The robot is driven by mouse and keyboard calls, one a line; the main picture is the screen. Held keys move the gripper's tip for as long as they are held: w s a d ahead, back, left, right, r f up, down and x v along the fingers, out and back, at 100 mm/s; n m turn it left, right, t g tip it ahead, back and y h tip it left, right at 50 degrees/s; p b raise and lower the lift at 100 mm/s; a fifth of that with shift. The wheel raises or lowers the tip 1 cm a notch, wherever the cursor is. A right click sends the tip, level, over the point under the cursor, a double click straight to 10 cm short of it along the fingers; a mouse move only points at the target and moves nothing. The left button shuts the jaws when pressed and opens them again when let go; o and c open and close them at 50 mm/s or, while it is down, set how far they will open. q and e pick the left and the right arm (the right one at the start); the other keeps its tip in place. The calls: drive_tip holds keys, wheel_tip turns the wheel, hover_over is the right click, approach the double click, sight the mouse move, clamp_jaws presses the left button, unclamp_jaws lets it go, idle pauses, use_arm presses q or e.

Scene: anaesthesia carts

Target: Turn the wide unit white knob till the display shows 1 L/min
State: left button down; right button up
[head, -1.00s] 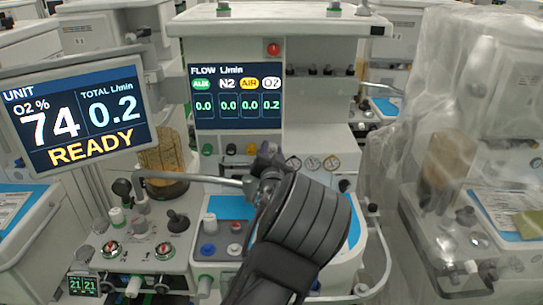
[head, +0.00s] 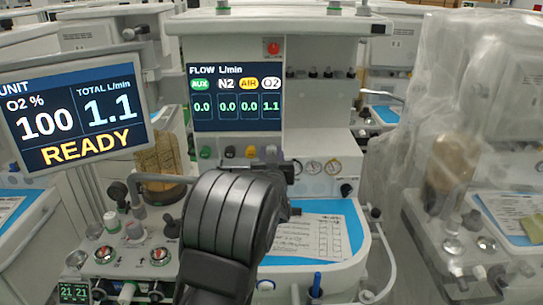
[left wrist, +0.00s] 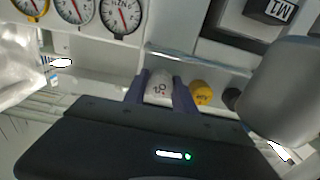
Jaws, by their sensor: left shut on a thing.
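The wide unit (head: 340,150) stands in the middle of the head view. Its flow display (head: 237,100) reads 0.0, 0.0, 0.0 and 1.1 under O2. The side monitor (head: 78,115) reads O2 100 %, total 1.1 L/min and READY. The white knob (head: 271,151) is last in the knob row, partly hidden by my left arm. In the left wrist view the white knob, marked O2 (left wrist: 159,88), sits between the two fingers of my left gripper (left wrist: 160,98), which is shut on it. My right gripper is out of view.
A yellow knob (head: 251,151), a black knob (head: 229,151) and a green knob (head: 206,151) sit left of the white one. Small round gauges (head: 333,167) are to its right. A plastic-covered unit (head: 440,150) stands at right.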

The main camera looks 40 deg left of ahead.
use_arm(q)
drive_tip(key=c, duration=1.3)
unclamp_jaws()
drive_tip(key=v, duration=0.7)
drive_tip(key=shift+s+d, duration=0.25)
drive_tip(key=shift+s, duration=0.05)
drive_tip(key=shift+p, duration=0.3)
